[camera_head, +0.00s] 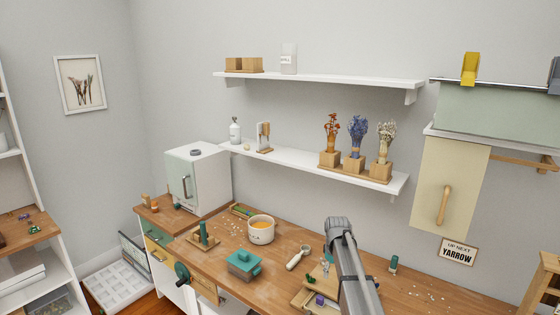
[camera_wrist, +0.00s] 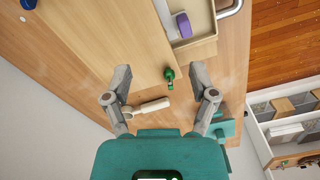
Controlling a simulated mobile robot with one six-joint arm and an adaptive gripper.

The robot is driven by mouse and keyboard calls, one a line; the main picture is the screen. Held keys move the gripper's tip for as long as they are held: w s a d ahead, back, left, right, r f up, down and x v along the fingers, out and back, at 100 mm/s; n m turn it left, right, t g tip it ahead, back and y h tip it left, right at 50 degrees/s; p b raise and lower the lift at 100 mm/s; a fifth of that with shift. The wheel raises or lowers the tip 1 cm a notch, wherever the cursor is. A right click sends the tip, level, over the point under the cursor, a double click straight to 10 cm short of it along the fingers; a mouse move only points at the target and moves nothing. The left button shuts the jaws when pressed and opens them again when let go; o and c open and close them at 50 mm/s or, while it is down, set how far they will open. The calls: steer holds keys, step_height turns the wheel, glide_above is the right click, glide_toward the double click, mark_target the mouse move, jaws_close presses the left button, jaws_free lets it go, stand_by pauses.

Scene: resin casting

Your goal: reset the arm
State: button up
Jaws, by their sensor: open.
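My arm (camera_head: 352,265) reaches over the right half of the wooden workbench (camera_head: 420,297), and in the head view its end is hard to make out. In the wrist view my gripper (camera_wrist: 159,86) is open, with its two fingers spread wide. Nothing is held between them. A pale-handled tool (camera_wrist: 150,107) lies on the bench below, seen between the fingers. It also shows in the head view (camera_head: 297,259). A small green object (camera_wrist: 169,76) lies just beyond it.
A wooden tray (camera_wrist: 208,47) holding a purple item (camera_wrist: 184,25) lies near the arm. Shelves (camera_head: 300,166) with dried flowers (camera_head: 357,137) are above.

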steer(key=s+a+f+m+b, duration=0.1)
steer(key=s+f+m+b, duration=0.2)
steer(key=s, duration=1)
steer(key=s+f+m+b, duration=0.3)
steer(key=s, duration=1.1)
steer(key=shift+s+a+f+m+b, duration=0.2)
steer(key=shift+a+f+m+b, duration=0.15)
steer(key=shift+f+m, duration=0.05)
